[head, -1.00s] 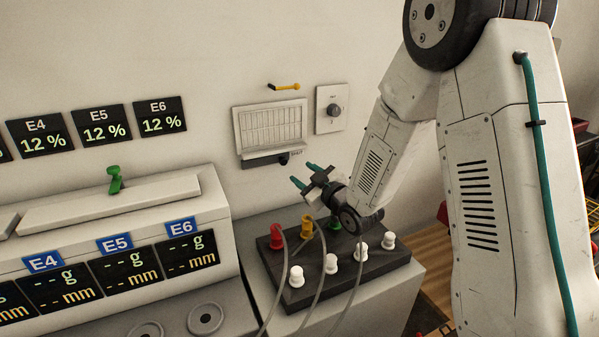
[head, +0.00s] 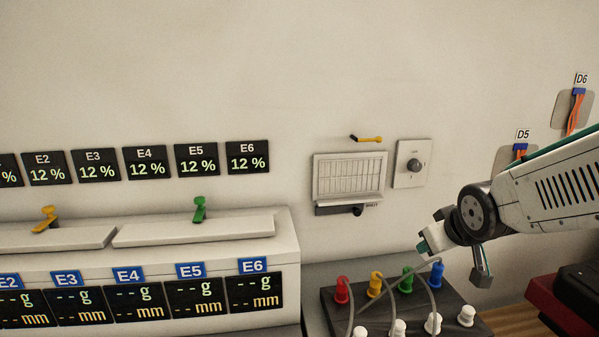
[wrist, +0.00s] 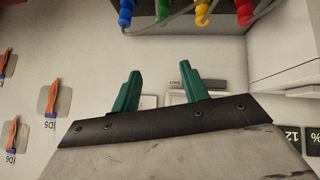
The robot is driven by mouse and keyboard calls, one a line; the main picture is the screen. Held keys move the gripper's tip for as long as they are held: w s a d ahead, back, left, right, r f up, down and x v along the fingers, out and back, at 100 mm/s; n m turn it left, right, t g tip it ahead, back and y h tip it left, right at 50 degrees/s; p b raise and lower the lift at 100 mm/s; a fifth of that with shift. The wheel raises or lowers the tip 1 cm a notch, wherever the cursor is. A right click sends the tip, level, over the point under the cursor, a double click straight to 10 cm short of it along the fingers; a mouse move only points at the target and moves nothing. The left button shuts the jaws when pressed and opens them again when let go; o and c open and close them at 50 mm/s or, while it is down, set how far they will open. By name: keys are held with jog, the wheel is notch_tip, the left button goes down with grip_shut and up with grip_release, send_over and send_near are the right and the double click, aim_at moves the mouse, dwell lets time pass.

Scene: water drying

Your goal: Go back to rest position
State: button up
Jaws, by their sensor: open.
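My gripper (head: 430,246) is at the right of the head view, at the end of my arm that reaches in from the right edge. It appears in front of the wall, just above the coloured plugs in the picture. In the wrist view its two teal fingers (wrist: 160,88) stand apart with nothing between them, so it is open and empty. In the head view the fingers are small and partly hidden by the wrist.
A dark block (head: 470,315) carries red (head: 342,290), yellow (head: 375,284), green (head: 406,280) and blue (head: 437,276) plugs with grey cables, plus several white knobs. A wall panel (head: 349,177) and rotary switch (head: 412,164) are behind. A red-black box (head: 570,305) stands at right.

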jog(key=s+r+m+g, duration=0.1)
jog(key=s+g, duration=0.2)
jog(key=s, duration=0.9)
jog(key=s+a+r+m+g, duration=0.1)
jog(key=s+g, duration=0.3)
jog(key=s, duration=0.9)
jog(key=shift+s+a+r+m+y, duration=0.2)
jog(key=shift+r+m+y, duration=0.1)
jog(key=shift+r+m, duration=0.25)
jog(key=shift+c, duration=0.8)
jog(key=shift+a, duration=0.15)
